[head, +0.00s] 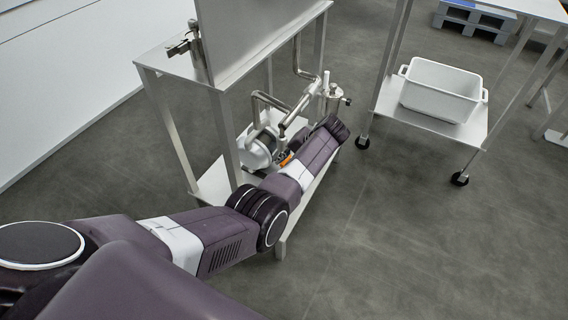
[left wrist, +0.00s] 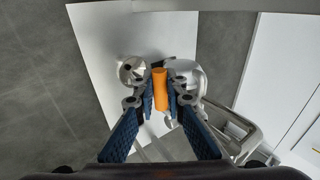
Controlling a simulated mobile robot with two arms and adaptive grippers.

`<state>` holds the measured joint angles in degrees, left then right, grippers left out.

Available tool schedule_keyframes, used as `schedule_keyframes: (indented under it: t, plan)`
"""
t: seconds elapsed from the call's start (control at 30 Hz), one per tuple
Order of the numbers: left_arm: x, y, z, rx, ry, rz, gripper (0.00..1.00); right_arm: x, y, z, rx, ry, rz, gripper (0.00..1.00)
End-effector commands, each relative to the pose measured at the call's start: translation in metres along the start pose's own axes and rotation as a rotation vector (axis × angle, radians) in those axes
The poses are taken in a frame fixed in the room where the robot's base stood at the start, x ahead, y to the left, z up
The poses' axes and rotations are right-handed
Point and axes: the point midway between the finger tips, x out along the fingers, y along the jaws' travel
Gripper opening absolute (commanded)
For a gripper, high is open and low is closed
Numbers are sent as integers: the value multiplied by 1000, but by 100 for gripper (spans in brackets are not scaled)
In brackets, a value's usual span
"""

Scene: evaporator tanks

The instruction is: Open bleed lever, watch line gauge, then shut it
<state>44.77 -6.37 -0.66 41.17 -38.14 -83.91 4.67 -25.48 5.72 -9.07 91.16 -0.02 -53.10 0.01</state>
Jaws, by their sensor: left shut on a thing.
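The bleed lever shows as an orange handle (left wrist: 160,88) in the left wrist view. My left gripper (left wrist: 161,96) is shut on it, with one blue-padded finger on each side. In the head view only a small orange part of the lever (head: 286,159) shows, among the steel pipes beside my left arm. My left forearm and wrist hide most of the gripper there. No readable line gauge face can be made out in either view. My right gripper is not in view.
Steel pipework (head: 297,112) and a rounded metal pump body (head: 258,150) crowd the lever inside the steel frame (head: 160,62). A cart to the right carries a white tub (head: 441,88) on its shelf. The grey floor (head: 400,240) in front is clear.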

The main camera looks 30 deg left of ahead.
Motion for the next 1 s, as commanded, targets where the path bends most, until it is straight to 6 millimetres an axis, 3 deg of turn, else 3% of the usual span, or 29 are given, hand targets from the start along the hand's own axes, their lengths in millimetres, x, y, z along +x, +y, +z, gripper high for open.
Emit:
schedule_keyframes:
  t: [0.47,0.5,0.57,0.87,1.0]
  plan:
    - [-2,-1,-2,5,-5,1,0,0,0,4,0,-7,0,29]
    - [-2,-1,-2,5,-4,1,12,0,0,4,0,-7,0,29]
    - [-2,-1,-2,5,-4,0,18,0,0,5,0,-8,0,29]
    - [-2,-1,-1,4,-6,0,19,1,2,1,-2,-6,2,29]
    - [-11,0,-2,4,-4,0,19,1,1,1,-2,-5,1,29]
